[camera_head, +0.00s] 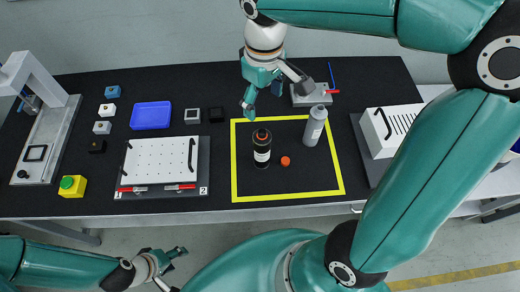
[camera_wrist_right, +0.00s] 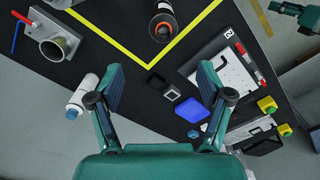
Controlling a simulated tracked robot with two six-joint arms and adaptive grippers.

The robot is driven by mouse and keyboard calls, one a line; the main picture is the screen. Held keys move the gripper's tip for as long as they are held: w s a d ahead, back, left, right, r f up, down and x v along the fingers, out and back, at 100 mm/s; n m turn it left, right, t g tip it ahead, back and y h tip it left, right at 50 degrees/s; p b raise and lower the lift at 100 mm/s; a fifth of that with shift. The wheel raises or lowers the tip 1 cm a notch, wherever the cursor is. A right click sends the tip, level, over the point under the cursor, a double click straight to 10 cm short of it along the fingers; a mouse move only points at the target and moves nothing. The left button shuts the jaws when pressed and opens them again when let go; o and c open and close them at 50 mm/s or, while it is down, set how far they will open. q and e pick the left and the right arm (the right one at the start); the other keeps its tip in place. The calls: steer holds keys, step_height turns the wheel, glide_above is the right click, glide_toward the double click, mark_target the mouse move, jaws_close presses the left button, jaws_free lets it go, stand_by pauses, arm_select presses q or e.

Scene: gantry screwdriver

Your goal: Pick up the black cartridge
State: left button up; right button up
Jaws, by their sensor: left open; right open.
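The black cartridge (camera_head: 262,155), a dark cylinder with a white label and an orange ring at its top, stands upright inside the yellow-taped square. It also shows at the top of the right wrist view (camera_wrist_right: 163,22). My right gripper (camera_head: 276,98) is open and empty above the table's far side, beyond the cartridge and apart from it. In its wrist view the open fingers (camera_wrist_right: 160,75) have nothing between them. My left gripper (camera_head: 175,262) is open in front of the table's near edge, well away from the cartridge.
A grey bottle (camera_head: 315,125) and a small orange cap (camera_head: 285,161) share the square with the cartridge. A grey metal holder (camera_head: 311,97) is behind. A white plate with handles (camera_head: 160,160), a blue tray (camera_head: 151,115) and small blocks lie left; a white box (camera_head: 388,128) stands right.

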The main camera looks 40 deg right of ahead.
mark_target(262, 139)
step_height(262, 139, down, 10)
steer(key=shift+s+r, duration=0.1)
steer(key=shift+s, duration=0.05)
steer(key=shift+a+f, duration=0.15)
steer(key=shift+f, duration=1.2)
steer(key=shift+a+f, duration=0.1)
steer(key=shift+f, duration=1.25)
steer(key=shift+s, duration=0.1)
jaws_close()
